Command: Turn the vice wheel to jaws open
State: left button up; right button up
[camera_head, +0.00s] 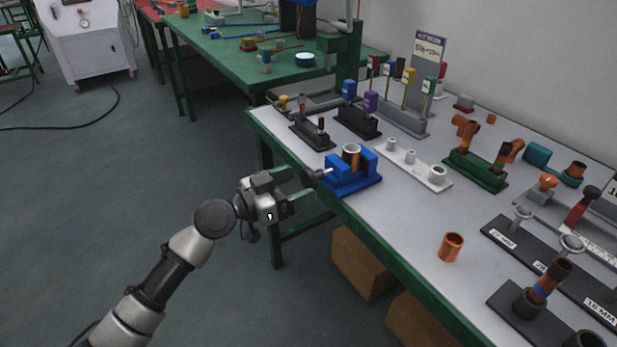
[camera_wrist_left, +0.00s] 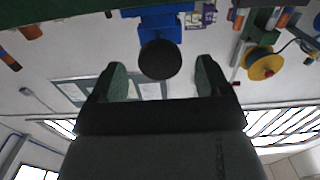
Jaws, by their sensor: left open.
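A blue vice (camera_head: 352,181) stands at the left edge of the white workbench, with a copper tube (camera_head: 351,156) upright between its jaws. Its dark round wheel (camera_head: 310,177) sticks out over the bench edge toward my left gripper (camera_head: 300,188). In the left wrist view the black wheel (camera_wrist_left: 160,59) sits just beyond and between the two green fingertips of my left gripper (camera_wrist_left: 160,77), and the blue vice (camera_wrist_left: 158,22) is behind it. The left gripper is open, with gaps visible on both sides of the wheel. My right gripper is not in view.
Cardboard boxes (camera_head: 362,262) sit under the bench. The floor left of it is clear.

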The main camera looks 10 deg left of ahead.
aim_at(305, 182)
pick_arm(q)
jog(key=shift+x, duration=1.75)
jog(key=c, duration=0.9)
